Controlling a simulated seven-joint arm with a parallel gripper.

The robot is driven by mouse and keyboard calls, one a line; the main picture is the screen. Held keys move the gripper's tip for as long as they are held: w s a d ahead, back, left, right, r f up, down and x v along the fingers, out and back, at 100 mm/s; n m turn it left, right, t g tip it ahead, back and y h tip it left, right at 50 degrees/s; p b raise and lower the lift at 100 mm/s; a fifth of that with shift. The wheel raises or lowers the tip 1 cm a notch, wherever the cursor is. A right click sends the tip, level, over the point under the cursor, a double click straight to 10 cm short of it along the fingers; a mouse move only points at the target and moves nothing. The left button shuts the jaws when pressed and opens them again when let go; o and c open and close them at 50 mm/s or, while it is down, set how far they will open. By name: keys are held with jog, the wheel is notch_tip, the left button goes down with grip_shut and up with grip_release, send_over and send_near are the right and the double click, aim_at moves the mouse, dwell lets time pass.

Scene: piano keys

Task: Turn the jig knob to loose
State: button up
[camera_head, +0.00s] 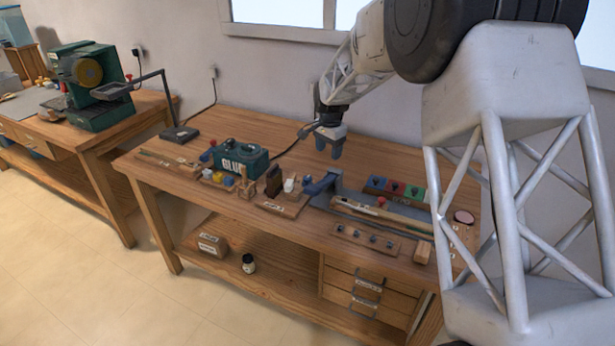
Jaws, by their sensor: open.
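My gripper (329,148) points down above the back of the workbench, in the middle of the view. Its two blue-grey fingers are apart with nothing visible between them. Below it and a little left, a blue clamp-like part (319,185) sits at the left end of a grey jig plate (321,201). A long pale wooden piece (375,213) lies along the jig, with a small red knob (381,201) near its middle. I cannot tell which part is the jig knob, nor read its setting. My gripper is apart from all of these.
A green glue box (240,159) stands left on the workbench (220,122), near small coloured pots. A row of coloured blocks with knobs (396,189) stands behind the jig. A wooden strip with several pegs (367,239) lies in front. A green machine (90,85) stands on another bench.

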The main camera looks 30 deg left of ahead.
send_over(307, 177)
notch_tip(307, 177, down, 6)
jog(key=shift+s+d, duration=0.1)
jog(key=shift+f, duration=3.9)
jog(key=c, duration=0.9)
